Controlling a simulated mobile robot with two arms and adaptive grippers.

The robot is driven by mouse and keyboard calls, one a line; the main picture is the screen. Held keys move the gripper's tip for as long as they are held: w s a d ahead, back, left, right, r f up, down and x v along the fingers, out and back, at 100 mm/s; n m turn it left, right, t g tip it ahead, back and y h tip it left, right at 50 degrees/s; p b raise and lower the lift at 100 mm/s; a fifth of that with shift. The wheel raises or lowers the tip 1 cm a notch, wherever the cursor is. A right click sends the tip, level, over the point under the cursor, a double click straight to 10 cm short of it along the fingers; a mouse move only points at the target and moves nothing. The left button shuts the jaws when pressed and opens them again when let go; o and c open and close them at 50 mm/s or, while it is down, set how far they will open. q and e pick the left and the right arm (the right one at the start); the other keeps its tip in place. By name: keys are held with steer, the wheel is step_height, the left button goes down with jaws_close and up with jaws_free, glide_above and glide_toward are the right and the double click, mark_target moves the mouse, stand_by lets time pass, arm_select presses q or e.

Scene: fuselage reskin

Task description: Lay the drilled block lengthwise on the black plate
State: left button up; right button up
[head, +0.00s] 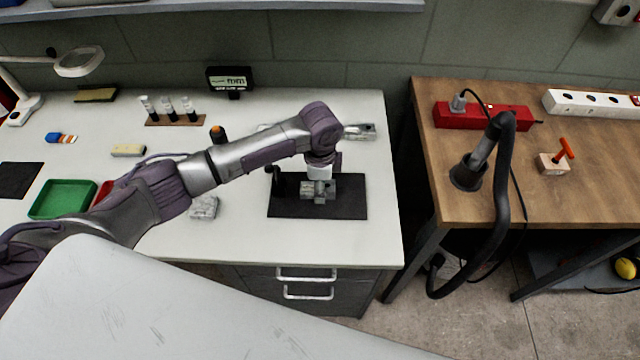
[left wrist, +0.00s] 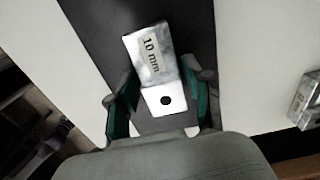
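The drilled block (left wrist: 158,65) is silver metal with a "10 mm" label and a dark round hole in its near face. In the head view the block (head: 329,188) is low over or on the black plate (head: 345,205), partly hidden by my gripper. The wrist view shows the plate (left wrist: 90,22) behind it, the block slightly turned against the plate's edges. I cannot tell whether it touches the plate. My left gripper (left wrist: 163,100) has its green-padded fingers on either side of the block, with gaps visible near the pads. My right gripper is not in view.
A dark upright knob (head: 277,182) stands at the plate's left end. A metal block (head: 204,207) lies left of the plate and another metal piece (head: 360,131) behind it. A green tray (head: 63,199) is farther left. A wooden table (head: 560,195) stands right, across a gap.

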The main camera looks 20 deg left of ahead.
arm_select(q)
steer(key=shift+o, duration=0.6)
steer(key=shift+r, duration=0.2)
step_height(320, 180, up, 12)
steer(key=shift+b, duration=0.4)
stand_by(0.4)
steer(key=shift+c, duration=0.2)
